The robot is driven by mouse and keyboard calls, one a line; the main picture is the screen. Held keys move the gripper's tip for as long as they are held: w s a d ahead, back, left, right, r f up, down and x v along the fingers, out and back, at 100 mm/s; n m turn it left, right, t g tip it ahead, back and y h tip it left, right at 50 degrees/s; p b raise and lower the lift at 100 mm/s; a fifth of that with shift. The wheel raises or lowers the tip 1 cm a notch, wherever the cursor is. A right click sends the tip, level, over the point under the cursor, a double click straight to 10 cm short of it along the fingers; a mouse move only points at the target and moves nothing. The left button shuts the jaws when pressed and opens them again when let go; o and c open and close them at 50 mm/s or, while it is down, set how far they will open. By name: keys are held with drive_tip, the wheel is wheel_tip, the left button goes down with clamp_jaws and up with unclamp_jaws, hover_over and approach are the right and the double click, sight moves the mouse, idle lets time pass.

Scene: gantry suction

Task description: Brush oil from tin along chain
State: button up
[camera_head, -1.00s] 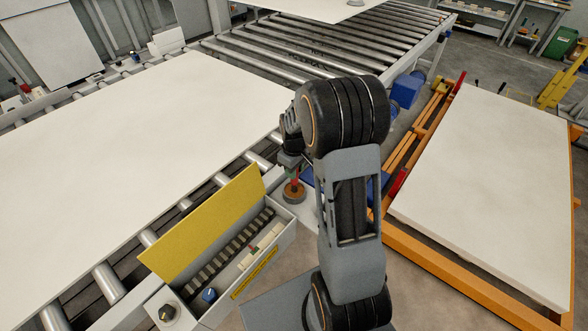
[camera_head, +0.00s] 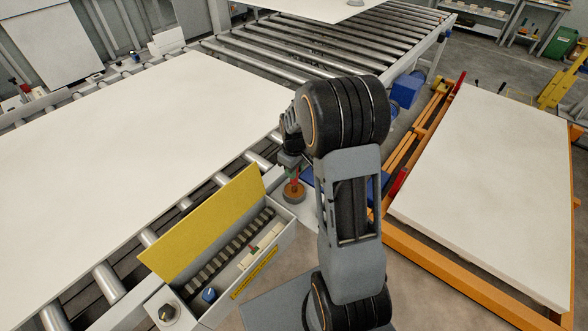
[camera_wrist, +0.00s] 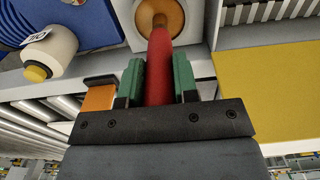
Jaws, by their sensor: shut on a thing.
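My gripper (camera_wrist: 157,85) is shut on the red handle of the brush (camera_wrist: 159,65), between its green finger pads. In the head view my gripper (camera_head: 290,163) is just above the round brown tin (camera_head: 293,194) beside the chain box. In the wrist view the brush's far end reaches over or into the tin (camera_wrist: 177,20); its bristles cannot be made out. The chain (camera_head: 230,250) lies as a dark row of links in the open grey box, left of the tin. Part of it shows at the wrist view's top right (camera_wrist: 270,12).
The box's yellow lid (camera_head: 203,226) stands raised behind the chain. A blue knob (camera_head: 209,295) sits at the box's near end. A white bottle with a yellow cap (camera_wrist: 48,52) is near the tin. Rollers with a large white panel (camera_head: 140,140) lie behind; an orange-framed table (camera_head: 490,190) stands right.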

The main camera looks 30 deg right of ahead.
drive_tip(key=shift+r+p, duration=2.5)
drive_tip(key=shift+r, duration=0.95)
